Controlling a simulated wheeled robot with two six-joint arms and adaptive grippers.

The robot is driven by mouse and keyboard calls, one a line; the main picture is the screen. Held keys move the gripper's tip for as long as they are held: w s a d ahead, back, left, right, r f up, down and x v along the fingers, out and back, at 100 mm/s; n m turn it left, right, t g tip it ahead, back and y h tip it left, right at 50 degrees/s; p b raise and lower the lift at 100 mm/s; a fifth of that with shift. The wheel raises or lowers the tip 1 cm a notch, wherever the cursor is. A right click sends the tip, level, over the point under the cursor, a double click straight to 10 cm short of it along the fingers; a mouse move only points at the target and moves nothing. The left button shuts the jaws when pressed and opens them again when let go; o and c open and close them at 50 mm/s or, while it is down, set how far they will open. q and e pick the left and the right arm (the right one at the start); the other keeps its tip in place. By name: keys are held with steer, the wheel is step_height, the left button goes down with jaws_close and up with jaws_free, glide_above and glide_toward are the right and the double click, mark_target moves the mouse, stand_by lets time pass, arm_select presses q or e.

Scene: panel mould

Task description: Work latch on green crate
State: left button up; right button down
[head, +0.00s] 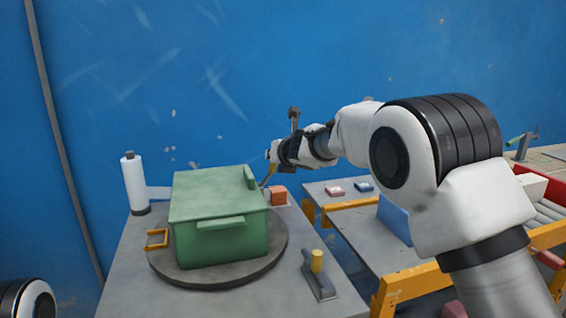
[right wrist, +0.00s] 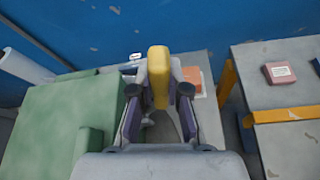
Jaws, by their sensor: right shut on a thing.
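The green crate (head: 215,195) sits on a dark round plate (head: 218,275) with its lid down. One yellow latch (head: 157,238) shows on its left side. My right gripper (head: 272,163) is at the crate's far right side. The crate (right wrist: 58,120) lies left of the fingers in that view. Where the yellow bar joins the crate is hidden. My left gripper is out of view; only part of my left arm shows at the lower left.
A white bottle-like roll (head: 133,183) stands left of the crate. An orange block (head: 278,195) lies behind its right side. A grey tool with a yellow knob (head: 318,275) lies at front right. A second table (head: 345,215) holds small red and blue pieces.

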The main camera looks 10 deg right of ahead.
steer(key=shift+a+r+n+h, duration=0.15)
steer(key=shift+a+n+h, duration=0.2)
steer(key=shift+a, duration=0.2)
steer(key=shift+a+r+n+h, duration=0.15)
steer(key=shift+a+n+h, duration=0.1)
steer(key=shift+a+n, duration=0.25)
steer(key=c, duration=1.1)
jaws_free()
steer(key=shift+a, duration=0.1)
